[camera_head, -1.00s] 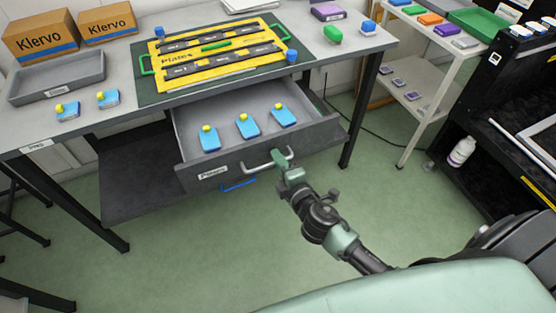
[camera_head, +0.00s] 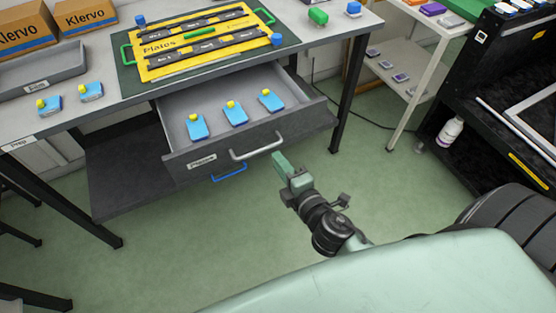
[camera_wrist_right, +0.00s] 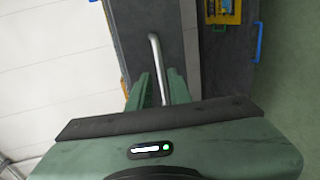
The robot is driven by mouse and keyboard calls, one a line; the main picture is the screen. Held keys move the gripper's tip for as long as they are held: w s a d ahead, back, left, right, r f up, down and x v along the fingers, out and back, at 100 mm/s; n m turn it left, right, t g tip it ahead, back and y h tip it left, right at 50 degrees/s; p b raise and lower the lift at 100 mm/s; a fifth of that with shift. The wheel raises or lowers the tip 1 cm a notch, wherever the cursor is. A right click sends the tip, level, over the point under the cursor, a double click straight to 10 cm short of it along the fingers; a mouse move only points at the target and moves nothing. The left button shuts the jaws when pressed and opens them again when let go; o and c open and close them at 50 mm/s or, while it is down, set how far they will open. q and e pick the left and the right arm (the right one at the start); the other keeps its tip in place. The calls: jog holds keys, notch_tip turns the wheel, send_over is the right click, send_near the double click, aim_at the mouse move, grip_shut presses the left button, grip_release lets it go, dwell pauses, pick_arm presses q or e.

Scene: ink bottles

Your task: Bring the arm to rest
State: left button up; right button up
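The drawer hangs pulled out under the table and holds three blue bottles with yellow caps (camera_head: 234,112). My left gripper is not in view.
The grey table (camera_head: 110,108) carries a yellow rack (camera_head: 152,73), a grey tray (camera_head: 40,75), two blue items (camera_head: 50,106) and cardboard boxes (camera_head: 86,23). A white shelf (camera_head: 405,90) and a black cart (camera_head: 490,110) stand at right. Green floor (camera_head: 170,250) is clear in front.

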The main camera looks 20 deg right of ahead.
dwell(0.3)
jog(key=s+d+f+m+g+p, duration=0.1)
jog(key=s+f+m+g, duration=0.25)
jog(key=f, duration=0.65)
jog(key=s+d+f+m+g, duration=0.15)
jog(key=s+f, duration=0.25)
jog(key=f, duration=0.5)
jog(key=s+d+f+m+g+p, duration=0.1)
jog(key=s+f+m+g, duration=0.25)
jog(key=f, duration=0.65)
jog(key=s+f+m+g, duration=0.2)
jog(key=s+f, duration=0.2)
jog(key=s, duration=0.4)
jog(key=s+f+m+g+p, duration=0.1)
jog(key=s+f+m+g, duration=0.1)
jog(key=s+f, duration=0.3)
jog(key=s+f+m+g, duration=0.2)
jog(key=s+f, duration=0.3)
jog(key=s, duration=0.8)
jog(key=shift+s+f+m+h+p, duration=0.2)
jog(key=shift+m+h+p, duration=0.1)
jog(key=shift+m, duration=0.45)
